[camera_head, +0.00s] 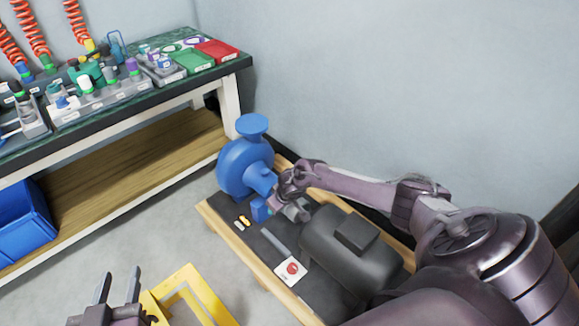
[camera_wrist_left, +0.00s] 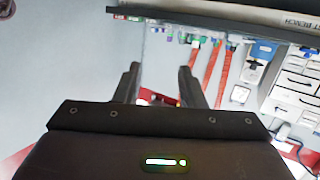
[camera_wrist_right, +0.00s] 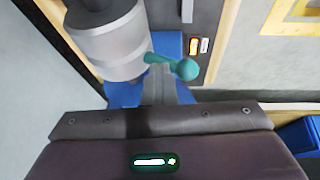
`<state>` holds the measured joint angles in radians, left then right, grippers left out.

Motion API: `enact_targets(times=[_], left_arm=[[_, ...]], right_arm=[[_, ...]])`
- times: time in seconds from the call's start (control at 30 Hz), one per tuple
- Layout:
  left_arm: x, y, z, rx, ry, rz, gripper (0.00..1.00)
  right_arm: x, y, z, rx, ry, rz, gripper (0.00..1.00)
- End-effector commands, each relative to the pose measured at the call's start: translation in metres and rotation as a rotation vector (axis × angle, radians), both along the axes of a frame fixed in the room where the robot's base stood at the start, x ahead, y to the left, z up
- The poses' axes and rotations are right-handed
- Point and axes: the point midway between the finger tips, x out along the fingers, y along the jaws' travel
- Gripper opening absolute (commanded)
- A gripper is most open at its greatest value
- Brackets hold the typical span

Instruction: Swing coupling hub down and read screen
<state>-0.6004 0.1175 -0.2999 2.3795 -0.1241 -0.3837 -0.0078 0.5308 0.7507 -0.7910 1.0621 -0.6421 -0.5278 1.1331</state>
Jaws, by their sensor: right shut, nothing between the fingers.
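The grey coupling hub (camera_head: 297,211) sits between the blue pump (camera_head: 241,168) and the dark motor (camera_head: 350,243). In the right wrist view the hub (camera_wrist_right: 104,38) is a stepped grey cylinder, with a teal ball-ended lever (camera_wrist_right: 184,69) beside it. My right gripper (camera_head: 274,203) is shut and empty at the pump's shaft side, close to the hub; its fingers are mostly hidden, and contact cannot be told. My left gripper (camera_head: 119,273) is open and empty over the floor at the lower left. No readable screen shows.
The pump and motor sit on a dark, wood-edged base (camera_head: 230,228) with a red-button box (camera_head: 291,269). A yellow frame (camera_head: 205,287) lies on the floor. A workbench (camera_head: 120,98) with fittings stands at left, a blue crate (camera_head: 24,222) below.

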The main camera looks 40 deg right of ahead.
Motion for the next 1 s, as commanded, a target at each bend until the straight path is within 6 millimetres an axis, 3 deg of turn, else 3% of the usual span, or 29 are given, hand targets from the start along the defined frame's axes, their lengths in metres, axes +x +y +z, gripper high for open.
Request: enact_targets(times=[0.23, 0.83, 1.0], left_arm=[[-0.004, 0.0, -0.011, 0.02, 0.049, -0.003, 0.36], [-0.004, 0.0, -0.013, 0.025, 0.061, -0.004, 0.36], [-0.016, 0.002, -0.042, 0.075, 0.186, -0.01, 0.36]], right_arm=[[0.0, 0.004, -0.001, 0.004, 0.0, 0.005, 0.0], [0.0, 0.004, 0.0, 0.004, -0.001, 0.004, 0.0], [0.0, 0.001, 0.004, 0.003, -0.001, 0.003, 0.0]])
